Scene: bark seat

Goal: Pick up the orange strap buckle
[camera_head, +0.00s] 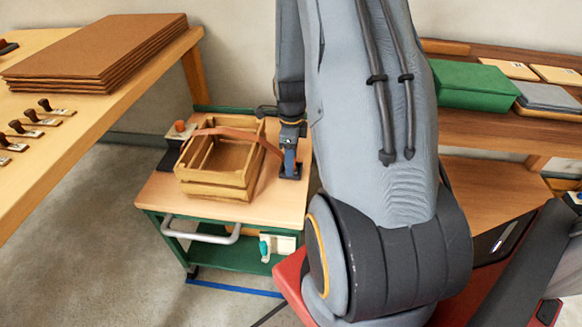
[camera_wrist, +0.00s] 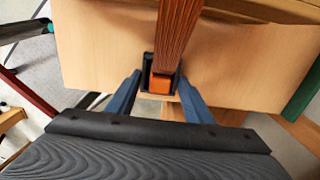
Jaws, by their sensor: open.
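The orange strap buckle (camera_wrist: 161,84) shows in the wrist view at the near end of a brown strap (camera_wrist: 178,35), with a dark piece around it. My gripper (camera_wrist: 160,79) is open, with one blue finger on each side of the buckle and a gap to each. In the head view my gripper (camera_head: 290,168) is low over the right part of the cart top, right of a wooden crate (camera_head: 218,188). The strap (camera_head: 238,134) crosses over the crate toward my gripper. The buckle itself cannot be made out in the head view.
The crate stands on a wood-topped green cart (camera_head: 160,195). A dark block with an orange piece (camera_head: 180,126) is left of the crate. A bench with stacked brown sheets (camera_head: 95,45) is at left. A shelf with a green box (camera_head: 472,85) is at right.

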